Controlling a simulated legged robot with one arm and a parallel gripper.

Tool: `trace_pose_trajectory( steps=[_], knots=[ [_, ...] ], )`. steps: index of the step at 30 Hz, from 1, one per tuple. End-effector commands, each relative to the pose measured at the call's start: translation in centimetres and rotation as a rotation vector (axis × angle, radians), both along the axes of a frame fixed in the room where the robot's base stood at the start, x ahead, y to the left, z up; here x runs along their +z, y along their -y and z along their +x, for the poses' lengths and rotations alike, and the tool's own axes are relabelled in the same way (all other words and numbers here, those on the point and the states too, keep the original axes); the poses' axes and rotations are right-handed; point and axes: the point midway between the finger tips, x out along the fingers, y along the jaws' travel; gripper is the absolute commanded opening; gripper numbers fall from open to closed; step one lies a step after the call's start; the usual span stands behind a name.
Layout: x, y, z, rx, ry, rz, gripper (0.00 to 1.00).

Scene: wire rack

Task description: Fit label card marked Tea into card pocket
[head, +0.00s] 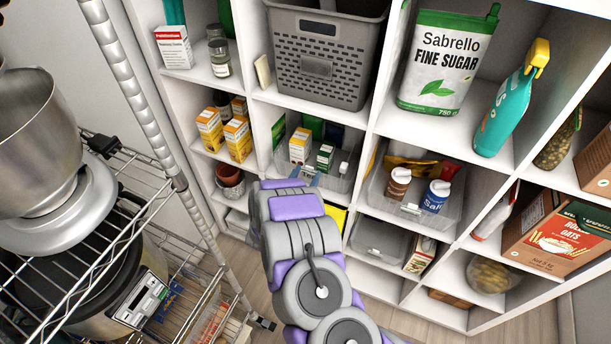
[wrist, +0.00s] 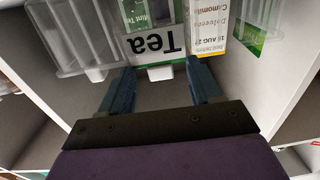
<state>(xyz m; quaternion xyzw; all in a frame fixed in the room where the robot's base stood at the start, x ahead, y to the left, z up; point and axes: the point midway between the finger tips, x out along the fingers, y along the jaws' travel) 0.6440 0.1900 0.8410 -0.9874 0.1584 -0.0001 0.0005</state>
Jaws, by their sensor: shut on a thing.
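The label card marked Tea (wrist: 157,45) is white with a green edge and reads upside down in the wrist view. My gripper (wrist: 162,72) is shut on it, with one dark blue finger at each side of the card. The card is at the front of a clear bin holding tea boxes. In the head view that clear bin (head: 342,184) is on a middle shelf, with my gripper (head: 304,174) at its front; the card is too small to tell there. The card pocket cannot be made out behind the card, so I cannot tell whether the card is in it.
A white cubby shelf surrounds the bin. Another clear bin (head: 440,213) with bottles is to the right. A grey basket (head: 325,65) is above. Yellow boxes (head: 238,140) are in the cubby to the left. A wire rack (head: 75,240) with a mixer (head: 50,200) stands at left.

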Motion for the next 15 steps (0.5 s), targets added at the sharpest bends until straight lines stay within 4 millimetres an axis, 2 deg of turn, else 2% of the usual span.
trace_pose_trajectory(
  steps=[12,13,15],
  knots=[
    [0.0,0.0,0.0,0.0,0.0,0.0,0.02],
    [0.0,-0.01,0.0,0.0,0.0,0.0,0.65],
    [0.0,-0.01,0.0,0.0,0.0,0.0,0.72]
  ],
)
